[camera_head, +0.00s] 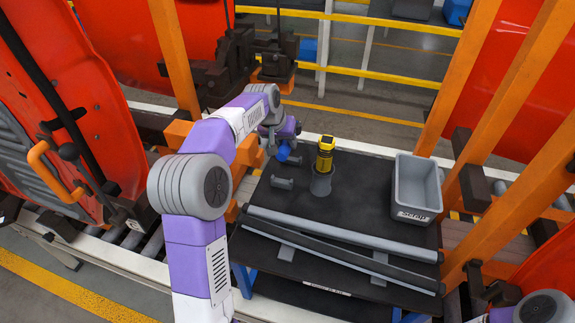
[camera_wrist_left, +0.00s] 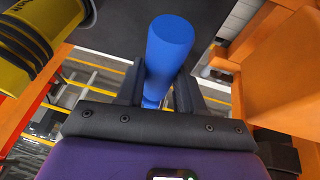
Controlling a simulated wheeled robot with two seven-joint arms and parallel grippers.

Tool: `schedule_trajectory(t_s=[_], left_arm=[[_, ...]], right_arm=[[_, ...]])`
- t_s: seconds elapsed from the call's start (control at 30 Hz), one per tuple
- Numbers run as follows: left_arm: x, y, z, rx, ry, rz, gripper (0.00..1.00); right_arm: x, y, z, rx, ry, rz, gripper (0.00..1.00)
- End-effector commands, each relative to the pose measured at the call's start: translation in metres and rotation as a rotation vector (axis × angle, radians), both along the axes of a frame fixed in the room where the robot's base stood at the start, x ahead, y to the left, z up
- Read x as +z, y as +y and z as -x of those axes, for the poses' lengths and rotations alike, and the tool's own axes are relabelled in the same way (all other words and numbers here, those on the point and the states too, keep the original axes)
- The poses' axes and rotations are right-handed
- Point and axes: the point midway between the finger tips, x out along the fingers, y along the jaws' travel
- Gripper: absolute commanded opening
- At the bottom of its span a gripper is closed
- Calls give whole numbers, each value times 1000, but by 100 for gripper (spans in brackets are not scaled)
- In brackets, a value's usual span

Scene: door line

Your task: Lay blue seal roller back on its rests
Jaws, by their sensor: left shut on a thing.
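The blue seal roller (camera_head: 284,152) shows in the head view at the far left of the dark table, partly hidden by my left gripper (camera_head: 279,140). In the left wrist view the blue roller (camera_wrist_left: 168,50) stands between the two dark fingers of my left gripper (camera_wrist_left: 160,90), which is shut on it. Small grey brackets, which look like the rests, are on the table: one (camera_head: 282,183) in front of the roller, another (camera_head: 294,160) close beside it. I cannot tell whether the roller touches a rest. My right gripper is out of view.
A grey bin (camera_head: 417,184) is at the table's right. Long grey bars (camera_head: 340,232) lie along its front. Orange posts and red doors flank the table.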

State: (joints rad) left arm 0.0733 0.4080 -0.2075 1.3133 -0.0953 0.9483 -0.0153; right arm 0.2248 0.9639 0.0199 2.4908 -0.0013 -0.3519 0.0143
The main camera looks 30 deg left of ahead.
Motion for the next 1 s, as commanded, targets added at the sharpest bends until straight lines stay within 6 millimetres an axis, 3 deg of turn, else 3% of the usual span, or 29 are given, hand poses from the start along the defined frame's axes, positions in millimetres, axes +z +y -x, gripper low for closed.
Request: schedule_trajectory(t_s=[0.1,0.3,0.5,0.83,0.87,1.0], left_arm=[[-25,0,0,0,3,1,0],[-45,0,0,0,1,0,0],[-76,0,0,0,3,1,0],[-85,0,0,0,1,0,0],[-86,0,0,0,3,1,42],[-86,0,0,0,2,0,63]], right_arm=[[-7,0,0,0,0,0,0],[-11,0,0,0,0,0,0],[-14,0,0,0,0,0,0],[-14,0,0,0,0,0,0],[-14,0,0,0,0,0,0],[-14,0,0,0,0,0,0]])
